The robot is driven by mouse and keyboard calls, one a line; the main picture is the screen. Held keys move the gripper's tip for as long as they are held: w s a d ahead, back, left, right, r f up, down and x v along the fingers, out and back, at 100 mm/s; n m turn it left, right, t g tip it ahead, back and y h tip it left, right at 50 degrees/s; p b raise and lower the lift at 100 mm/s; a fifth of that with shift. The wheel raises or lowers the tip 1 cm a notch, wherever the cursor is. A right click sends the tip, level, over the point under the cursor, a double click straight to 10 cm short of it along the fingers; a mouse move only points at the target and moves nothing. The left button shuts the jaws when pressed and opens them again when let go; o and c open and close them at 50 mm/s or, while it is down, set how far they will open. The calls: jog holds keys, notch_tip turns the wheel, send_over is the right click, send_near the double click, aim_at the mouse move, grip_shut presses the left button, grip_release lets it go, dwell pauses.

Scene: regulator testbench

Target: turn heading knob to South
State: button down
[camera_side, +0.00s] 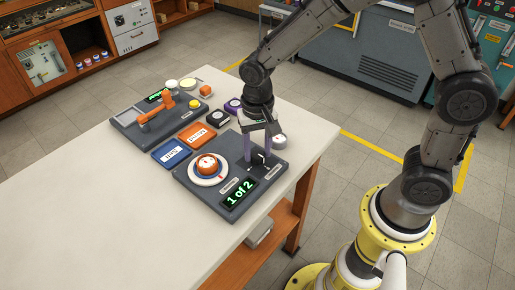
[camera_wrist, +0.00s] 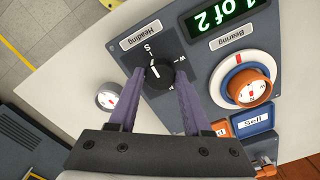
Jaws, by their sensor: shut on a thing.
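The black heading knob (camera_wrist: 159,75) sits on the grey panel (camera_wrist: 205,72) below the "Heading" label in the wrist view. Its white pointer line aims roughly at the letter S on the dial. The W mark is to the right and another mark is partly hidden by a finger. My gripper (camera_wrist: 160,78) has its two purple fingers shut on the heading knob, one on each side. In the side view my gripper (camera_side: 258,152) reaches down onto the panel's right side, where the fingers partly hide the black knob (camera_side: 259,159).
An orange-and-white bearing dial (camera_side: 208,167) and a "1 of 2" display (camera_side: 239,193) share the panel. Blue (camera_side: 171,153) and orange (camera_side: 198,134) tiles lie behind it. A small round gauge (camera_side: 280,141) stands close right of my gripper. The table's (camera_side: 110,210) front left is clear.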

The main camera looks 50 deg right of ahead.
aim_at(258, 154)
dwell(0.3)
jog(key=shift+c, duration=1.7)
grip_release()
notch_tip(258, 154, up, 14)
